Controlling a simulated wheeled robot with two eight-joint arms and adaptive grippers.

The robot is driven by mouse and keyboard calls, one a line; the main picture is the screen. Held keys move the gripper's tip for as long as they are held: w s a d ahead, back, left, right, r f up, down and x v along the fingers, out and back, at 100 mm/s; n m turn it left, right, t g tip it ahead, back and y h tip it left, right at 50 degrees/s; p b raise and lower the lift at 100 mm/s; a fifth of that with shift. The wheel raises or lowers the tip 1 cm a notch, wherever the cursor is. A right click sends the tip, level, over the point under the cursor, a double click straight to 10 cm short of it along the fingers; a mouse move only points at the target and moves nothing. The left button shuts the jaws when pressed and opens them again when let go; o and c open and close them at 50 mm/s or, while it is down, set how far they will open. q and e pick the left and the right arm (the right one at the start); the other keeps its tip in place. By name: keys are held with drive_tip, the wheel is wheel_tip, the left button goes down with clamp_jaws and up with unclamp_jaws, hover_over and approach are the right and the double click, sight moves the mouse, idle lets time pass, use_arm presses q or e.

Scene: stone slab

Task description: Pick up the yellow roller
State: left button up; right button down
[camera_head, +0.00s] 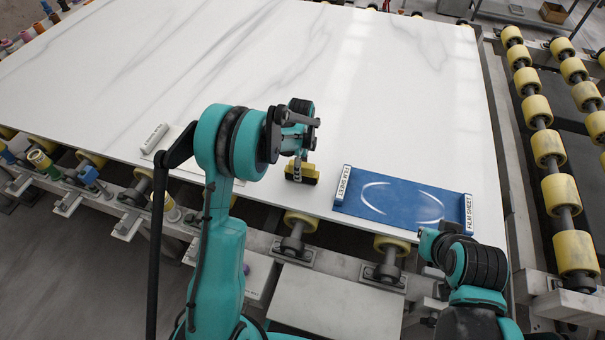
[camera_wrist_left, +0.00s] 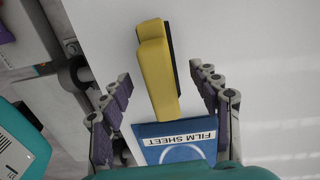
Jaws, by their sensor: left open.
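The yellow roller (camera_head: 309,170), a yellow block-like tool with a dark underside, lies on the white stone slab (camera_head: 390,75) near its front edge. In the left wrist view the yellow roller (camera_wrist_left: 157,72) lies lengthwise between the spread fingers. My left gripper (camera_head: 297,158) is above the roller and partly hides it in the head view. In the wrist view my left gripper (camera_wrist_left: 161,80) is open, with a gap between the roller and each finger.
A blue film sheet tray (camera_head: 400,201) lies on the slab right of the roller; it also shows in the wrist view (camera_wrist_left: 150,131). A white labelled roll (camera_head: 154,138) lies to the left. Yellow conveyor rollers (camera_head: 540,111) run along the right side. The slab's middle is clear.

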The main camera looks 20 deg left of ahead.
use_arm(q)
wheel_tip(320, 180, down, 4)
drive_tip(key=shift+w+d+f+b, duration=0.1)
drive_tip(key=shift+b, duration=0.4)
drive_tip(key=shift+c, duration=0.9)
clamp_jaws()
drive_tip(key=shift+r, duration=0.2)
drive_tip(key=shift+r, duration=0.45)
drive_tip(key=r+p, duration=0.1)
drive_tip(key=r, duration=0.1)
drive_tip(key=d+r, duration=0.1)
drive_tip(key=r, duration=0.1)
drive_tip(key=shift+p, duration=0.35)
drive_tip(key=s+d+r+p, duration=0.1)
drive_tip(key=s+d+r, duration=0.1)
drive_tip(key=d+r, duration=0.4)
drive_tip(key=d, duration=0.4)
drive_tip(key=shift+s+d+p, duration=0.2)
drive_tip(key=shift+s+p, duration=0.15)
drive_tip(key=shift+p, duration=0.05)
